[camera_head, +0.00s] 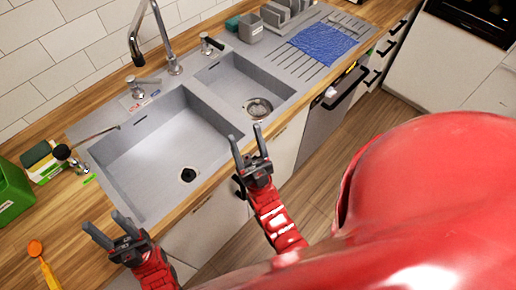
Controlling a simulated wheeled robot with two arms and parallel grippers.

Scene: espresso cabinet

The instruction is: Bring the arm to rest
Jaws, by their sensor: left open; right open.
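My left gripper (112,235) is at the lower left, over the counter's front edge near the large sink basin's near corner. Its two fingers are apart with nothing between them. My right gripper (245,146) is in the middle of the view, in front of the counter edge by the sink. Its fingers are apart and empty, pointing up in the picture. Red arm segments lead down from both grippers. A large red part of my own body fills the lower right and hides much of the floor.
A grey double sink (150,155) with a tall faucet (135,48) is set in the wooden counter. A blue cloth (323,42) lies on the drainboard. A green container (12,190), a sponge (38,154) and an orange spoon (36,250) are at the left. A dishwasher (325,120) is below the counter.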

